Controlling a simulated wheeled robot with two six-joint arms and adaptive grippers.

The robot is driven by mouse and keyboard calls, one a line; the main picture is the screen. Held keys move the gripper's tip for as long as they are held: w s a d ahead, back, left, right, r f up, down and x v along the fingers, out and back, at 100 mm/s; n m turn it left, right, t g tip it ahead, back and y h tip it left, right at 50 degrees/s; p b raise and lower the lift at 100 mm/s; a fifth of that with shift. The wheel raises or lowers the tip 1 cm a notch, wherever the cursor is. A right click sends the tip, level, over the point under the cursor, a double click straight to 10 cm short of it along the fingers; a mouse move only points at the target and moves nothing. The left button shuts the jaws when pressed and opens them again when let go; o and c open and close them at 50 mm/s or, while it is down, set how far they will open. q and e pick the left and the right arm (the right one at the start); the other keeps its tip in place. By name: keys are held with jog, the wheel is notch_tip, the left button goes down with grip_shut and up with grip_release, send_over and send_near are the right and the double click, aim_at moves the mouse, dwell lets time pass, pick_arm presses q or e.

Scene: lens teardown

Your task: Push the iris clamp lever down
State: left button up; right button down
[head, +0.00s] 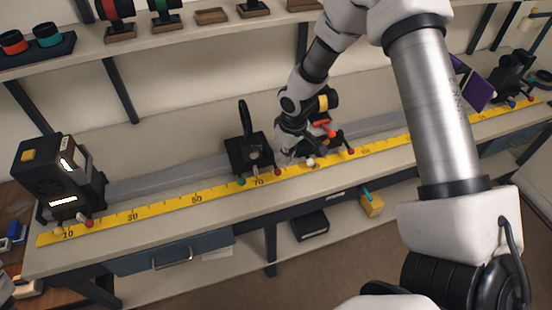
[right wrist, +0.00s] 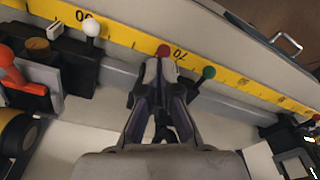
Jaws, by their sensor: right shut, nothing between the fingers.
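Several small clamp levers with round knobs stand along the front of the rail. A red-knobbed lever (head: 277,172) is right at the tips of my right gripper (head: 283,158). In the right wrist view the red knob (right wrist: 163,50) shows just beyond the closed fingertips (right wrist: 161,68); I cannot tell whether they touch. A green knob (right wrist: 208,72) is just right of the fingers there, and a white knob (right wrist: 92,28) farther left. The black holder (head: 250,152) with an upright post stands left of my right gripper. Which lever is the iris clamp's is not clear. My left gripper is out of view.
A yellow scale (head: 160,208) runs along the bench front. A black boxy unit (head: 55,180) stands at the left end. An orange-red part (head: 322,122) and a yellow-black cylinder (head: 328,99) are close by my right wrist. The rail between unit and holder is clear.

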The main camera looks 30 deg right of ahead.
notch_tip(320, 180, up, 8)
jog(key=shift+s+f, duration=0.15)
jog(key=shift+s, duration=0.3)
jog(key=shift+d, duration=0.1)
jog(key=s+a+f+m+g+b, duration=0.1)
jog(key=s+a+f, duration=0.2)
jog(key=s+f, duration=0.65)
jog(key=s+a+f+g+b, duration=0.15)
jog(key=s+a+f, duration=0.25)
jog(key=s+f, duration=0.5)
jog(key=s+a+f+m+g+b, duration=0.1)
jog(key=s+a+f+g, duration=0.15)
jog(key=s+f, duration=0.65)
jog(key=w+r+t, duration=0.1)
jog(key=t, duration=0.1)
jog(key=w+m+t, duration=0.1)
jog(key=w, duration=0.1)
jog(key=shift+r+t, duration=0.4)
